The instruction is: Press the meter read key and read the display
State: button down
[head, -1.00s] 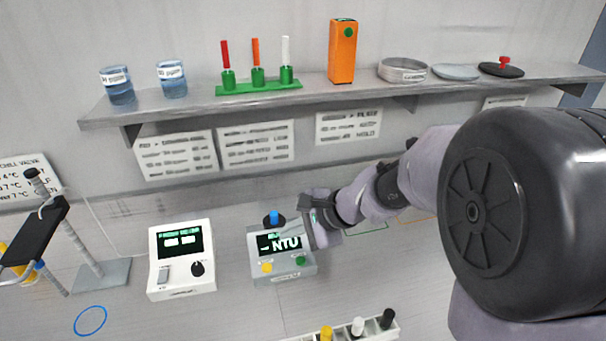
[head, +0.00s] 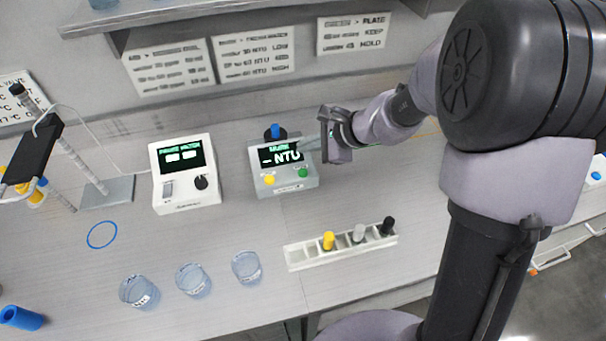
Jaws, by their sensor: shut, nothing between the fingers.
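The turbidity meter (head: 283,182) is a small grey box on the bench in the head view. Its dark display (head: 281,156) shows a dash and "NTU" in white, with small green text above that I cannot read clearly. A yellow key (head: 269,180) and a green key (head: 303,173) sit on its front. A blue-capped piece (head: 275,131) stands at its back. My gripper (head: 318,146) is at the meter's right side, its fingers reaching toward the display's right edge. It is shut and empty. I cannot tell whether it touches the meter.
A white device (head: 186,190) with a black knob stands left of the meter. A white rack (head: 298,257) with yellow, white and black-capped vials is in front. Several beakers (head: 193,281) stand front left. A stand (head: 108,192) is at left, near a blue ring (head: 102,235).

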aim_at(306, 173)
notch_tip(306, 173, down, 6)
jog(key=b, duration=0.4)
jog(key=shift+b, duration=0.35)
jog(key=shift+f, duration=0.2)
dwell(1.3)
jog(key=shift+f+b, duration=0.25)
jog(key=shift+b, duration=0.3)
jog(key=shift+f+b, duration=0.45)
jog(key=shift+b, duration=0.05)
dwell(0.3)
dwell(0.4)
jog(key=shift+r+p, duration=0.6)
jog(key=shift+r, duration=0.25)
notch_tip(306, 173, up, 5)
jog(key=p, duration=0.4)
jog(key=shift+r, duration=0.1)
